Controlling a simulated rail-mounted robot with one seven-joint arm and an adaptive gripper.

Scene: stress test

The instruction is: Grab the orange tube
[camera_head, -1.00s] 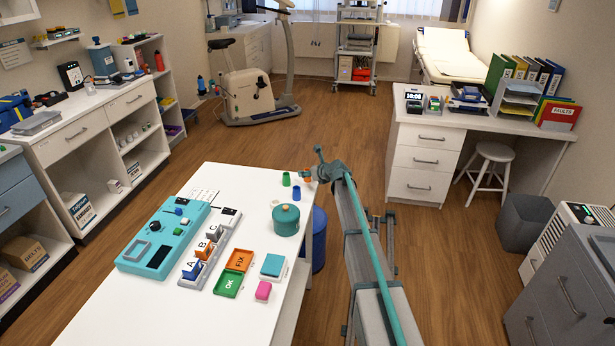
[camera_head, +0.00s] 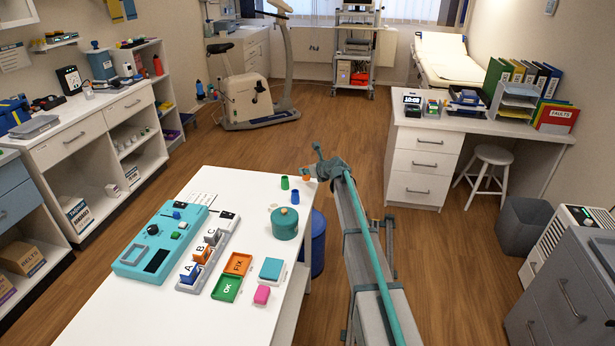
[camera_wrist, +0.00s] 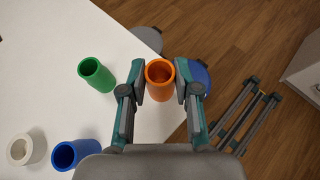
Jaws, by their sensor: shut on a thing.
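The orange tube (camera_wrist: 159,82) sits between the two fingers of my gripper (camera_wrist: 160,88) in the wrist view, its open top facing the camera. Both fingers are closed on its sides. In the head view the orange tube (camera_head: 306,174) is a small patch beside my gripper (camera_head: 311,172), at the far right corner of the white table (camera_head: 150,310). I cannot tell whether its base touches the table.
A green tube (camera_wrist: 97,75), a blue tube (camera_wrist: 76,152) and a white ring-like piece (camera_wrist: 27,148) stand left of my gripper. A teal lidded pot (camera_head: 285,222) stands nearer on the table. A blue bin (camera_head: 318,240) is beside the table's right edge.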

